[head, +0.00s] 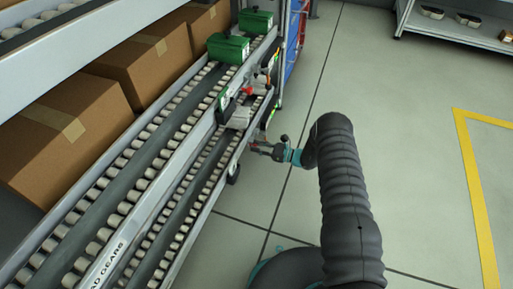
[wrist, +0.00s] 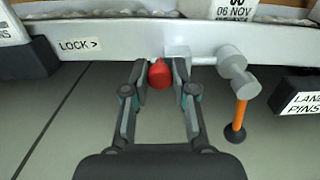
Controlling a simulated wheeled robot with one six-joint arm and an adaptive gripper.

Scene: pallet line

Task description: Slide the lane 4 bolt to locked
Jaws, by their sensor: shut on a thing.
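The bolt's red knob (wrist: 160,75) sits between the two fingers of my gripper (wrist: 157,68) in the wrist view, under a light grey rail (wrist: 120,38). My gripper is shut on it. A white label on the rail reads "LOCK >" (wrist: 79,45), left of the knob with its arrow pointing right. A pale grey block (wrist: 178,54) is just right of the knob. In the head view my gripper (head: 257,147) reaches the lower rail from the right; the knob is too small to make out there. The lane number is cut off.
A grey cylinder (wrist: 238,74) with an orange rod (wrist: 239,112) hangs from the rail to the right. A dark box with a "PINS" label (wrist: 302,103) is farther right. Green bins (head: 228,47) stand on the upper rollers. The floor on the right is clear.

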